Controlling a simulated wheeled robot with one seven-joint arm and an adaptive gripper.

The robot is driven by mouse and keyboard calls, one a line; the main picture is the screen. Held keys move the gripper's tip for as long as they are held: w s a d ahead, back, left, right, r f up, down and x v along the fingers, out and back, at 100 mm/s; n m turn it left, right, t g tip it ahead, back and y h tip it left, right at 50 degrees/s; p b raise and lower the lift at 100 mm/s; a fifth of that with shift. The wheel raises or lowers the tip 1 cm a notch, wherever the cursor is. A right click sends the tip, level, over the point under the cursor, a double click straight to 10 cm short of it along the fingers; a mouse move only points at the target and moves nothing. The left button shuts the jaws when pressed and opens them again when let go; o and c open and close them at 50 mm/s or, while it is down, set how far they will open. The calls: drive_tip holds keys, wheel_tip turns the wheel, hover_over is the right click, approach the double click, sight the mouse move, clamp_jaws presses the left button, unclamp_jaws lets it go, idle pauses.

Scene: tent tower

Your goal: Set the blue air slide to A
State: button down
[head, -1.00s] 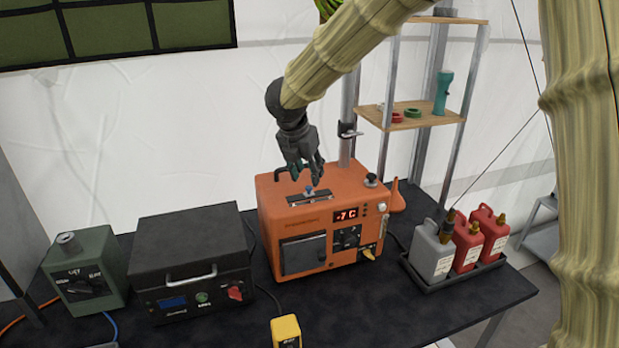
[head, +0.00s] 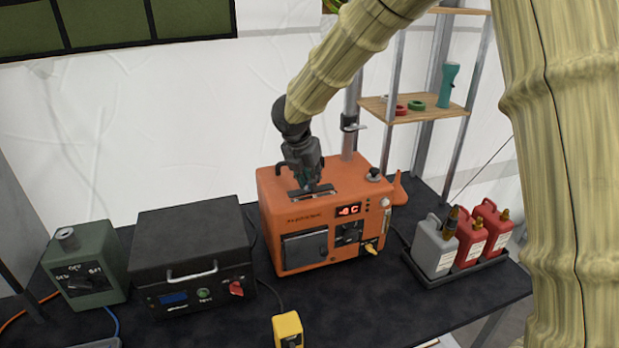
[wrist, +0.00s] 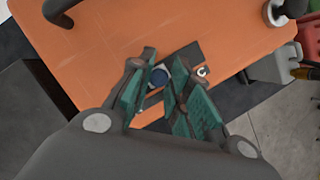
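The blue air slide (wrist: 157,78) is a small blue knob on a dark plate (wrist: 188,56) on top of the orange heater box (head: 283,222). In the wrist view it shows between the fingertips of my gripper (wrist: 161,85); a round white mark shows on the plate to its right. In the head view my gripper (head: 312,182) points down right at the plate and hides the knob. The fingers are apart, one on each side of the knob; I cannot tell whether they touch it. The letter A cannot be read.
A black case (head: 190,258) and a green switch box (head: 84,262) stand left of the heater. A grey jug (head: 432,245) and two red jugs stand in a tray at right. A dark carry handle (wrist: 60,12) and a round cap (head: 373,174) rise from the heater's top.

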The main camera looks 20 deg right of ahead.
drive_tip(key=shift+a+r, duration=0.1)
drive_tip(key=shift+a, duration=0.05)
drive_tip(key=a+b, duration=0.1)
drive_tip(key=a, duration=0.3)
drive_tip(key=shift+a, duration=0.25)
drive_tip(key=shift+s, duration=0.1)
drive_tip(key=c, duration=1.6)
unclamp_jaws()
drive_tip(key=shift+r, duration=0.1)
drive_tip(key=shift+o, duration=1.3)
drive_tip(key=shift+s+a+r, duration=0.15)
drive_tip(key=shift+s+a, duration=0.1)
drive_tip(key=shift+a, duration=0.15)
drive_tip(key=shift+w+d, duration=0.15)
drive_tip(key=shift+d, duration=0.25)
drive_tip(key=v, duration=1.2)
drive_tip(key=shift+a, duration=0.2)
